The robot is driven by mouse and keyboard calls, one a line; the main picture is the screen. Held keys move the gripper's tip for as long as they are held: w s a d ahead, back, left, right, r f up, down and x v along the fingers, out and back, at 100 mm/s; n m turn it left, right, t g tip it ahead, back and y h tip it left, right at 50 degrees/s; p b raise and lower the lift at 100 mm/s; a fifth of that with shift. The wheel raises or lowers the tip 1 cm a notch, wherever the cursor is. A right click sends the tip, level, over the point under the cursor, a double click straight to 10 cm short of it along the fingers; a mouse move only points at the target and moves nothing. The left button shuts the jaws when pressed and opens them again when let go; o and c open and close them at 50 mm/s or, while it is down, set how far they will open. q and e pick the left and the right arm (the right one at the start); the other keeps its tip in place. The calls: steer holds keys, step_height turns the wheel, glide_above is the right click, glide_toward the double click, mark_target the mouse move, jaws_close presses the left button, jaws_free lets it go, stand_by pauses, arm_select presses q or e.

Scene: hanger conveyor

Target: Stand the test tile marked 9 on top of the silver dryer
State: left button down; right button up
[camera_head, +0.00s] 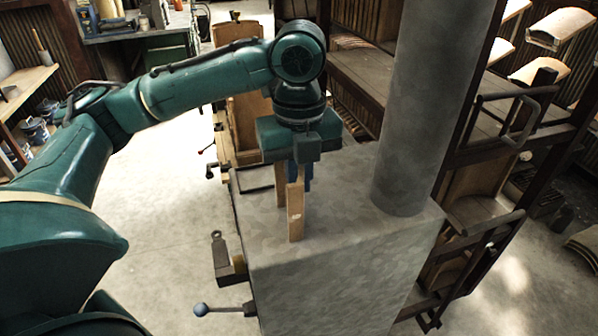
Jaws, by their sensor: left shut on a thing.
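The silver dryer (330,265) is a tall grey metal box with a flat top and a thick round pipe rising from its right part. My left gripper (300,180) points down over the left part of this top and is shut on a tan tile. A narrow upright tan tile (296,212) shows at its fingers, with a small pale mark too blurred to read. Its lower end is at the dryer top; I cannot tell whether it touches. A second tan piece (280,185) shows just behind and left, partly hidden. My right gripper is not in view.
The round pipe (425,110) stands right of the gripper. A dark rack with curved tan tiles (560,27) is at the far right. A lever with a blue-grey knob (201,309) sticks out left of the dryer. The dryer top's front part is clear.

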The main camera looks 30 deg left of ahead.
arm_select(q)
steer(key=c, duration=2)
jaws_free()
steer(key=o, duration=0.4)
steer(key=shift+o, duration=0.7)
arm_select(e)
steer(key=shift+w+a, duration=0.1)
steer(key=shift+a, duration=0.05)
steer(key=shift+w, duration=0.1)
arm_select(q)
steer(key=shift+r, duration=0.15)
step_height(320, 180, up, 12)
steer(key=shift+p, duration=1.25)
steer(key=shift+r, duration=0.45)
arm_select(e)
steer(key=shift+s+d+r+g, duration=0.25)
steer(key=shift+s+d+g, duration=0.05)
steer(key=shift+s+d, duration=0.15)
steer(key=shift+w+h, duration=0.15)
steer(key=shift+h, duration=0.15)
